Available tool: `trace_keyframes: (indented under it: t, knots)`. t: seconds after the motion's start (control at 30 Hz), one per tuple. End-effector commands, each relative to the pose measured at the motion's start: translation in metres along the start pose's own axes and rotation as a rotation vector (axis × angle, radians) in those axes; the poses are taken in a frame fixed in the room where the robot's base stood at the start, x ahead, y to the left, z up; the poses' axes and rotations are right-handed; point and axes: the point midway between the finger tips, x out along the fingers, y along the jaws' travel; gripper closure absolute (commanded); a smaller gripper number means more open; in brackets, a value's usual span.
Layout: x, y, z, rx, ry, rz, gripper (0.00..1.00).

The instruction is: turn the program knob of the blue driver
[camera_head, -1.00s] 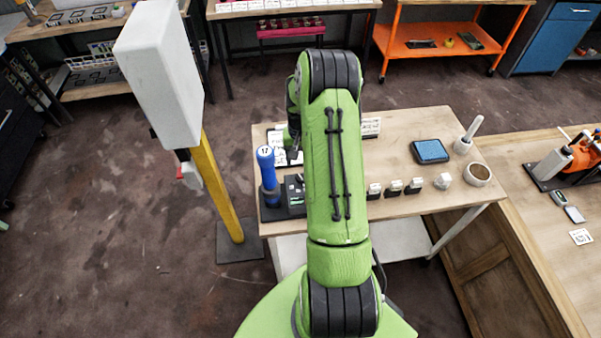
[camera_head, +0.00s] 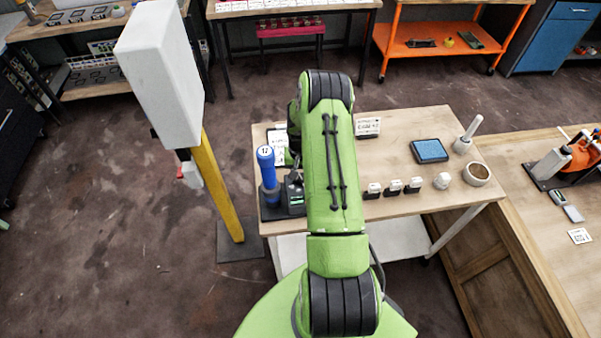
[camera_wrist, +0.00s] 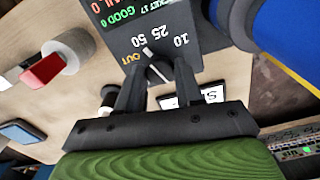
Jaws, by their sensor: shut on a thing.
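The program knob (camera_wrist: 149,52), with a pale pointer line, is on that panel. My gripper (camera_wrist: 158,69) is over the panel with its two dark fingers closed on the knob's sides. The fingers partly hide the knob. In the head view my arm hides much of the gripper.
A yellow post (camera_head: 217,190) with a white box stands to the left. A wooden bench (camera_head: 540,215) adjoins on the right.

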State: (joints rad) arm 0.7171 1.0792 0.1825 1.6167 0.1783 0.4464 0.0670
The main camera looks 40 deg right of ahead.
Motion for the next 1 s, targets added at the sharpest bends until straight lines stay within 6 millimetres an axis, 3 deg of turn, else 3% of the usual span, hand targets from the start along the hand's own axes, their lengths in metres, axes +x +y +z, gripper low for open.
trace_keyframes:
  t: [0.43, 1.0]
  knots:
    - [0.0014, -0.0002, -0.0005, -0.082, 0.002, 0.0, 0.95]
    - [0.0016, -0.0002, -0.0012, -0.508, 0.004, 0.001, 0.95]
